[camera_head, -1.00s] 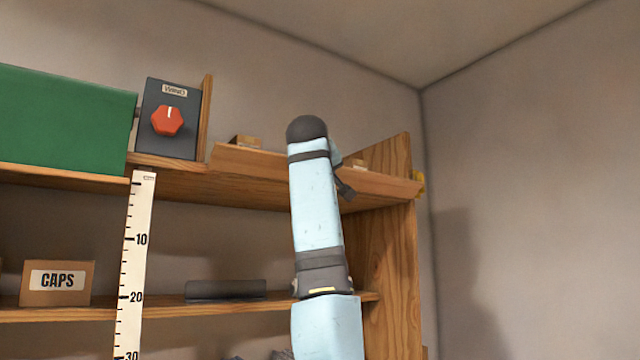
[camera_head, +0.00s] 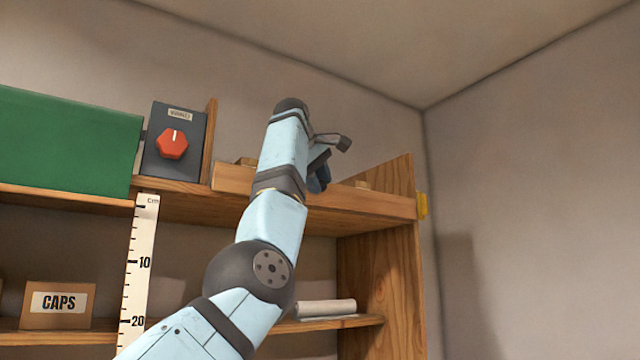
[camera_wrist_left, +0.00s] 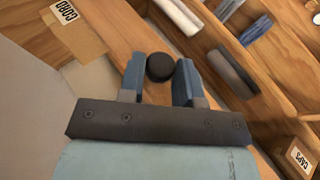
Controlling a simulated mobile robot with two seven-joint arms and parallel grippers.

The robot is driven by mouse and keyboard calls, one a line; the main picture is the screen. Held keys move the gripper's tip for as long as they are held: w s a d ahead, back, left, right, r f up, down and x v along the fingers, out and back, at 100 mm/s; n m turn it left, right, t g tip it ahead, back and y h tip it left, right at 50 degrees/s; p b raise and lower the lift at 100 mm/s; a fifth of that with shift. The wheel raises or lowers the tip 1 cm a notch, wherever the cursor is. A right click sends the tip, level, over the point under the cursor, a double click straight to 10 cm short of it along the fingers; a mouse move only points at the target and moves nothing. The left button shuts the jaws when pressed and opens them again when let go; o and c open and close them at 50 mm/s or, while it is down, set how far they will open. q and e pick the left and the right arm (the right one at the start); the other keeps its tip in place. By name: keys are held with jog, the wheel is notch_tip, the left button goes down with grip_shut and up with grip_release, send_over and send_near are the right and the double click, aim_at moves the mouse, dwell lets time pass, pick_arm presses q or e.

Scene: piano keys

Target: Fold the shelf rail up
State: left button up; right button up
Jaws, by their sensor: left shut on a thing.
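The shelf rail (camera_head: 375,202) is a long wooden board along the front edge of the upper shelf. It stands roughly upright, its broad face outward, and its right end meets the shelf's side panel. My left gripper (camera_head: 328,158) is at the rail's middle, partly hidden behind my own arm in the head view. In the left wrist view its two blue fingers (camera_wrist_left: 158,72) are shut on a dark round knob (camera_wrist_left: 160,67). The knob is hidden in the head view. My right gripper is not in view.
A yellow piece (camera_head: 422,205) sits at the shelf's right end. A dark box with a red dial (camera_head: 172,144) and a green box (camera_head: 65,142) stand at the left on the upper shelf. A ruler (camera_head: 140,265) hangs below.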

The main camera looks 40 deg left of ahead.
pick_arm(q)
jog(key=shift+a+r+g+h, duration=0.15)
jog(key=shift+a+g+h, duration=0.15)
jog(key=shift+h, duration=0.2)
dwell(0.3)
jog(key=o, duration=0.6)
jog(key=shift+w, duration=0.1)
